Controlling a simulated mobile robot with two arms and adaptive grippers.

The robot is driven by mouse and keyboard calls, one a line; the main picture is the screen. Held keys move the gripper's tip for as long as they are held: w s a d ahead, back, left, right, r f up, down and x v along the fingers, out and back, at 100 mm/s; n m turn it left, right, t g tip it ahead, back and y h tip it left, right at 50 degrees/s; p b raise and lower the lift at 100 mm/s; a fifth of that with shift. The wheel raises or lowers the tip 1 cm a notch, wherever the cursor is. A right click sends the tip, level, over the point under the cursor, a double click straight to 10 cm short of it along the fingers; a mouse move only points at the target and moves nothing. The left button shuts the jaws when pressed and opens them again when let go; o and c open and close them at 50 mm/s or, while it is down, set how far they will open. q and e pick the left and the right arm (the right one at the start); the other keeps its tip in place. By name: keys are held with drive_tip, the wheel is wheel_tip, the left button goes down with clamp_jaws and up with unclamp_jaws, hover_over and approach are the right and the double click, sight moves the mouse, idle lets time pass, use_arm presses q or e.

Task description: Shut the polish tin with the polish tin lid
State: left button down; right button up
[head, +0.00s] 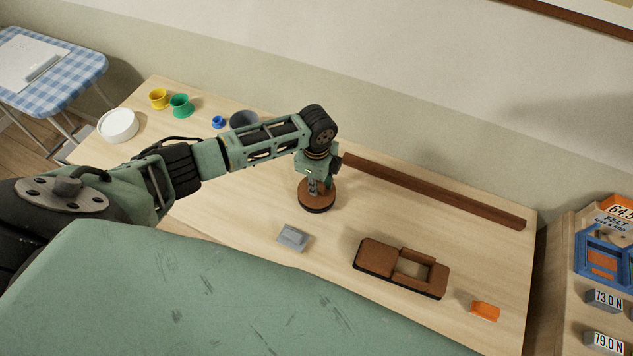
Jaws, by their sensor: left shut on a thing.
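My left gripper (315,187) points straight down and is shut at the middle of a round brown piece, which looks like the polish tin lid (308,199). A dark band shows around the lower edge of this piece. It may be the polish tin under the lid, but I cannot tell whether these are two parts or whether there is a gap. The gripper hides the centre of the top. The round piece is on or just above the table, left of the long brown bar. My right gripper is not in view.
The wooden table (230,215) holds a brown bar (435,190), a brown box with an open recess (376,258), a grey block (292,237) and an orange piece (486,311). Yellow (159,98), green (181,105) and white (118,125) round items stand at the back left.

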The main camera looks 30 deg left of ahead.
use_arm(q)
drive_tip(key=shift+f, duration=0.1)
idle(0.3)
drive_tip(key=shift+f, duration=0.15)
drive_tip(key=c, duration=1.5)
unclamp_jaws()
wheel_tip(320, 180, up, 16)
drive_tip(key=p, duration=0.4)
drive_tip(key=shift+p, duration=0.4)
